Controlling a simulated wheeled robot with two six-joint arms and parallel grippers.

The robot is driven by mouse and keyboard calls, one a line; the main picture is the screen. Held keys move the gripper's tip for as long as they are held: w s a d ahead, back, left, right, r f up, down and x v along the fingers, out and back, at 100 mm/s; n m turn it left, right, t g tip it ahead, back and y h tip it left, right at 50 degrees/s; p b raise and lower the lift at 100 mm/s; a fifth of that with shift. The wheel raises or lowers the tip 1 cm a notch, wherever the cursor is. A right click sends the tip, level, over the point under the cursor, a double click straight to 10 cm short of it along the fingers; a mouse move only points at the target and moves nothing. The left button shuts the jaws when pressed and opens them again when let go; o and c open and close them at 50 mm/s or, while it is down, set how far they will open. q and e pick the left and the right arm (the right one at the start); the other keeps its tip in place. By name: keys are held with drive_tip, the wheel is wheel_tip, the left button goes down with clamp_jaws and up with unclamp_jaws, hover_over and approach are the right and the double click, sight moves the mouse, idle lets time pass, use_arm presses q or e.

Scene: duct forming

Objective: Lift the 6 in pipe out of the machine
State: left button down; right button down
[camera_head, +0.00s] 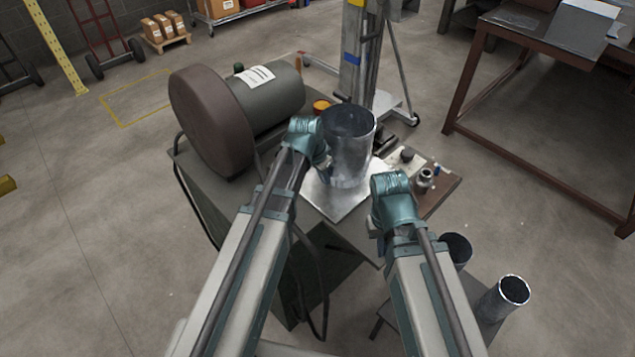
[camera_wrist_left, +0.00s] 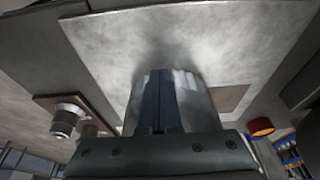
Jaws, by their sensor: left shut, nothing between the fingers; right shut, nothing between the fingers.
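The largest pipe in view, a shiny grey metal cylinder (camera_head: 350,152), stands upright with its open dark mouth up. It is over a pale metal plate (camera_head: 322,198) on the machine (camera_head: 205,178). My left gripper (camera_head: 326,172) is at the pipe's lower left side, shut and empty; I cannot tell if it touches. In the left wrist view its closed fingers (camera_wrist_left: 160,100) point toward the plate (camera_wrist_left: 190,40), with shiny metal behind them. My right gripper (camera_head: 376,232) is right of and nearer than the pipe, shut and empty, its fingertips mostly hidden by its wrist.
A brown-ended drum (camera_head: 212,120) sits left of the pipe. A metal post (camera_head: 360,60) rises close behind it. Small fittings (camera_head: 424,180) lie on a brown board at right. Two narrower pipes, one at the right (camera_head: 508,295), stand at lower right. A brown table (camera_head: 530,35) is at upper right.

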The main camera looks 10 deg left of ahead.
use_arm(q)
drive_tip(key=shift+w+d, duration=0.55)
drive_tip(key=shift+w, duration=0.3)
drive_tip(key=shift+s, duration=0.1)
